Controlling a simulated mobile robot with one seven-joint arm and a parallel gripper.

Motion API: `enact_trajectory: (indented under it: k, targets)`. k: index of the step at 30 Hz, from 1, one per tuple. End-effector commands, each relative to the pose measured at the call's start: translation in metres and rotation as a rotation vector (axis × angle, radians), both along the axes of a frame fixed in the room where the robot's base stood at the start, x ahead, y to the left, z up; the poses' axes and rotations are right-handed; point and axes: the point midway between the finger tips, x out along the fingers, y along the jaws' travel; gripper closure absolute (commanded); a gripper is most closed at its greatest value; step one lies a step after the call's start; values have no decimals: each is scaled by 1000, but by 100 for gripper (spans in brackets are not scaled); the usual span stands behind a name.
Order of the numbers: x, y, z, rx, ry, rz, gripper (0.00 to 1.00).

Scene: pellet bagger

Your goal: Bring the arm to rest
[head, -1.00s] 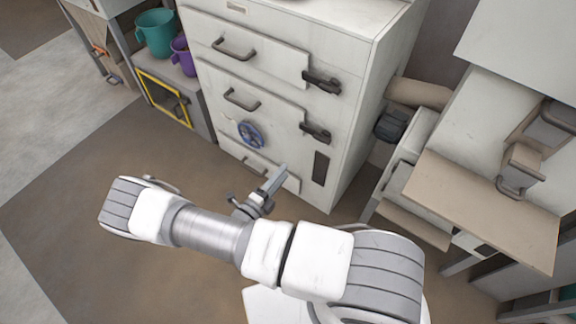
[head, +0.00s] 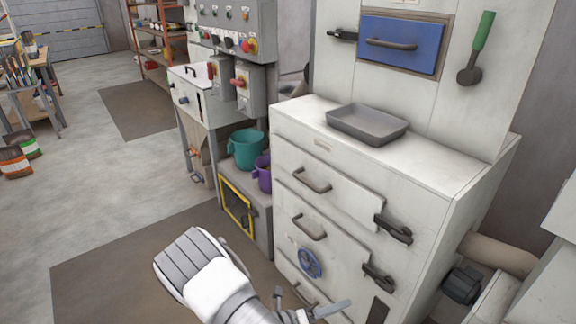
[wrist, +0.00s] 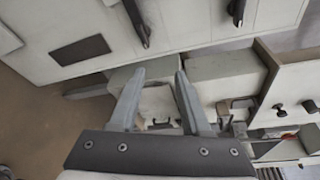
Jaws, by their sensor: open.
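My gripper shows in the wrist view (wrist: 160,75) with its two grey fingers apart and nothing between them. In the head view my white and grey arm is at the bottom, and part of the gripper (head: 325,310) shows at the lower edge, in front of the white cabinet (head: 440,200). The gripper looks apart from the cabinet, though the exact gap cannot be told.
The cabinet has drawer handles, dark latches and a blue handwheel (head: 309,262). A grey tray (head: 367,124) lies on top. A teal bucket (head: 246,150) and a purple jug (head: 263,175) stand left of it. Open floor (head: 110,190) lies to the left.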

Motion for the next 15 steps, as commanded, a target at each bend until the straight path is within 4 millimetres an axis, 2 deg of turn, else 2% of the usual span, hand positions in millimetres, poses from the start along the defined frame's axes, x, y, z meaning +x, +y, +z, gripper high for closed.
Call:
enact_trajectory:
  k: [3,15]
  targets:
    - [-2,-2,30,138,-131,-144,52]
    - [-23,-14,119,526,-577,-624,52]
